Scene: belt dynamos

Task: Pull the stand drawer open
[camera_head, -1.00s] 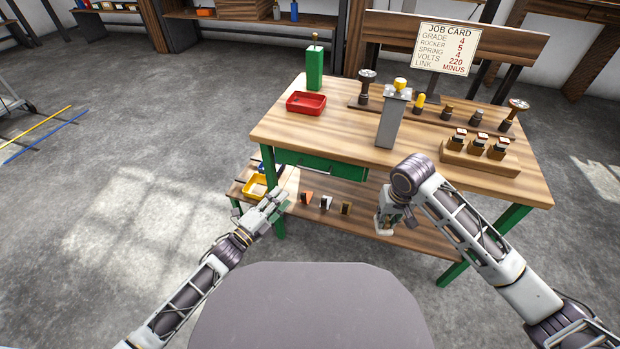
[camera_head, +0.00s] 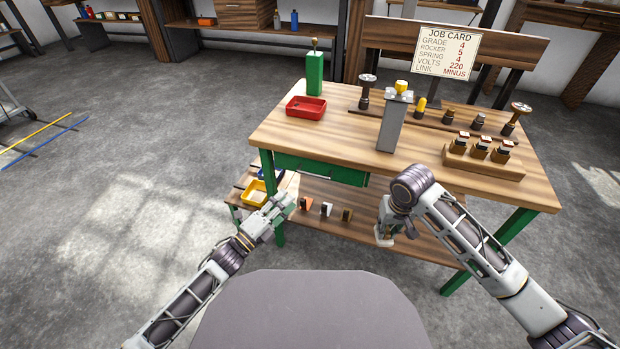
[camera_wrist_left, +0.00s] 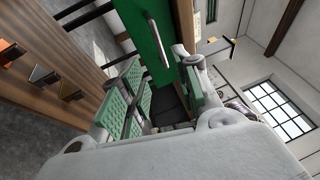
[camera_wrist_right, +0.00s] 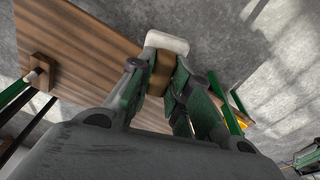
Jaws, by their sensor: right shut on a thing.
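The green stand drawer (camera_head: 318,168) is under the left part of the table top and looks shut. In the left wrist view its green front (camera_wrist_left: 141,35) carries a slim metal handle (camera_wrist_left: 158,45). My left gripper (camera_head: 290,200) is below and left of the drawer, near the front left leg. Its fingers (camera_wrist_left: 160,92) are apart with nothing between them, and they are short of the handle. My right gripper (camera_head: 384,236) is low in front of the stand. In the right wrist view it is shut on a small brown and white block (camera_wrist_right: 163,65), partly hidden by the fingers.
The table top (camera_head: 290,132) holds a red tray (camera_head: 306,107), a grey post (camera_head: 392,125), a green post (camera_head: 314,73) and a wooden rack (camera_head: 480,158). A lower shelf bears small blocks (camera_head: 326,209) and a yellow bin (camera_head: 255,192).

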